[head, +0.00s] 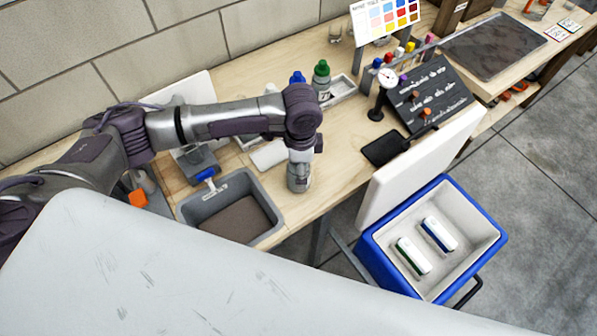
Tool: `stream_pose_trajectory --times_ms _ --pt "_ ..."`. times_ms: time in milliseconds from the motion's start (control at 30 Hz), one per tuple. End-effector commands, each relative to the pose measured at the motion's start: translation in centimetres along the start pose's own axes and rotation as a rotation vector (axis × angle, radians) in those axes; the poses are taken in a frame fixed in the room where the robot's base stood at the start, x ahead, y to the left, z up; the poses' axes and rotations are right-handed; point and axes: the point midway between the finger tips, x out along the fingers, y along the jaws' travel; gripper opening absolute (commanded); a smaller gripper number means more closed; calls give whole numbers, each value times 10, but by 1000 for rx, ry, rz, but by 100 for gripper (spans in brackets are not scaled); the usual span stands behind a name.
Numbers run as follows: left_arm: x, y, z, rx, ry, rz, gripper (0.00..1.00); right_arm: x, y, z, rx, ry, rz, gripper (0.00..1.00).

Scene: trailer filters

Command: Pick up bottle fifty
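A bottle with a green cap (321,72) stands upright at the back of the wooden bench, beside a grey tray. A blue cap (298,77) shows just left of it, its bottle mostly hidden behind my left arm. The label is too small to read, so I cannot tell which bottle is fifty. My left arm reaches in from the left across the bench, its last visible link pointing down near the bench's front edge. I cannot make out its gripper fingers. My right gripper is not in view.
A grey basin (268,190) sits at the bench front. A dark sloped rack (437,79), a gauge on a stand (387,77) and a black pad (384,149) are right. An open blue cooler (370,262) holding two white packs stands on the floor. A pale surface (180,275) fills the foreground.

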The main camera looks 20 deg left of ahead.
Motion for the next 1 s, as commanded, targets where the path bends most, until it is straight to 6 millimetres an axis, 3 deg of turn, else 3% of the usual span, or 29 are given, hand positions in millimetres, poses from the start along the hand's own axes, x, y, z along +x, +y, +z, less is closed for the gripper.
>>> stream_pose_trajectory --times_ms 33,400,467,767,1000 --pt "0 0 0 0 0 0 74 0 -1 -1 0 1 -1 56" --pt "-1 0 0 0 0 0 12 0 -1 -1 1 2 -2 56" --pt "-2 -1 -1 0 2 -2 5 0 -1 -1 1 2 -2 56" --pt "-4 -1 -1 -1 2 -2 4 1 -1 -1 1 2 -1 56" --pt "-30 -1 -2 0 5 -4 4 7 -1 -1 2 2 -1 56"
